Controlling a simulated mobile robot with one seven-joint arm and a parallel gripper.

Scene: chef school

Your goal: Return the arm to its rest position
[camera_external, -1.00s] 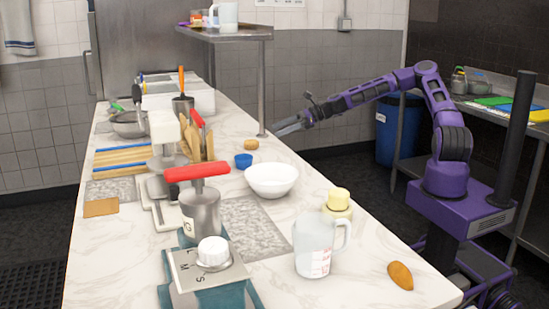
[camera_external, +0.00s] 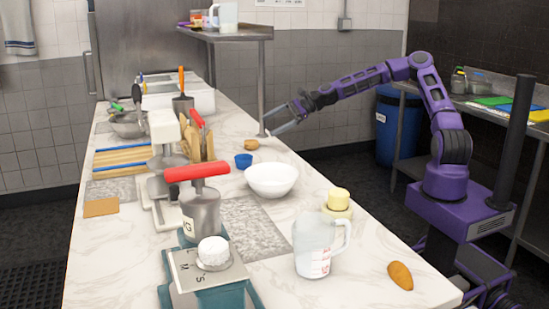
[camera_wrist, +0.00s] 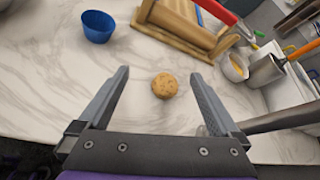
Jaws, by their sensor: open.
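My gripper (camera_external: 270,121) is at the end of my purple arm, held out over the back right edge of the marble counter (camera_external: 130,250). In the wrist view my gripper (camera_wrist: 160,74) is open, its two grey fingers wide apart. A round tan food item (camera_wrist: 165,85) shows between the fingers and appears to lie on the counter below them, not held. In the external view the same item (camera_external: 251,145) is on the counter, just below and left of the fingers.
A blue cup (camera_external: 243,160) and a white bowl (camera_external: 271,180) stand close to the gripper. A shelf post (camera_external: 262,85) rises just behind it. A clear measuring jug (camera_external: 314,246) and a brown oval item (camera_external: 400,275) are at the front right. A blue bin (camera_external: 397,128) stands behind my arm.

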